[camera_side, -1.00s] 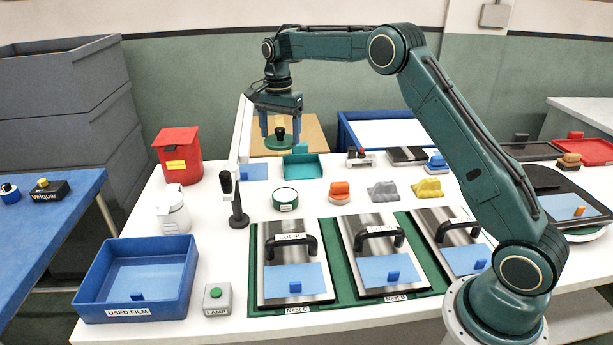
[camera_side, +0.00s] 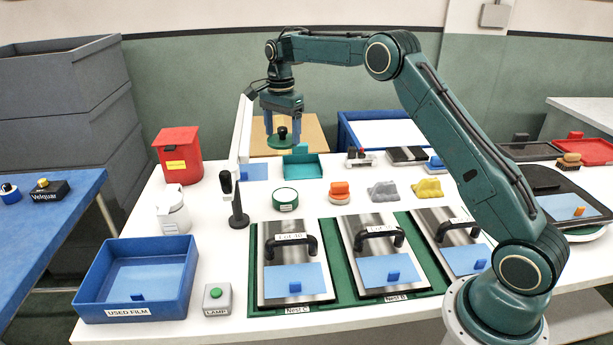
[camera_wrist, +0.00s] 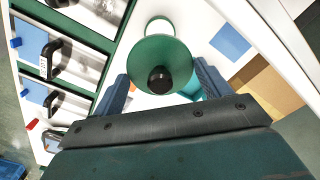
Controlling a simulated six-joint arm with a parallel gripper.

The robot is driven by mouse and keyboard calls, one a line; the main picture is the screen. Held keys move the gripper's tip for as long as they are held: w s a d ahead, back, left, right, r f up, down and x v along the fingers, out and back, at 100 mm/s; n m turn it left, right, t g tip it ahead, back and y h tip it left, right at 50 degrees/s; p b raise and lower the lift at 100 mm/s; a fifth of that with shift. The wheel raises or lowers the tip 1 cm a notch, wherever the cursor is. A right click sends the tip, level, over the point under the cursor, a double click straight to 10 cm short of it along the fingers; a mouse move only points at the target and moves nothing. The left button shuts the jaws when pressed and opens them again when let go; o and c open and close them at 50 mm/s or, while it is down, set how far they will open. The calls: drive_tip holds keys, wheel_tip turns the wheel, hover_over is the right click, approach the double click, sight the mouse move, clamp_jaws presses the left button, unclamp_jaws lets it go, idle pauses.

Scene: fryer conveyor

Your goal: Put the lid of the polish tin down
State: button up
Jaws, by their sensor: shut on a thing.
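The lid of the polish tin is a green disc (camera_side: 279,143) with a black knob on top. My gripper (camera_side: 282,134) is shut on it and holds it in the air, over the back of the white table. In the wrist view the lid (camera_wrist: 150,50) sits between the two blue fingers of my gripper (camera_wrist: 161,84), its knob facing the camera.
A teal tray (camera_side: 303,168) and a blue sheet (camera_side: 254,172) lie behind the tin. A white lamp post (camera_side: 240,145) rises left of my gripper. Plates in green nests (camera_side: 340,285) lie in front.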

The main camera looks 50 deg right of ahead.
sight(283, 139)
wheel_tip(283, 139, down, 17)
drive_tip(key=shift+f, duration=0.2)
idle(0.7)
drive_tip(key=shift+f, duration=0.15)
drive_tip(key=o, duration=1)
drive_tip(key=shift+c, duration=0.2)
wheel_tip(283, 139, up, 13)
drive_tip(key=shift+r, duration=0.4)
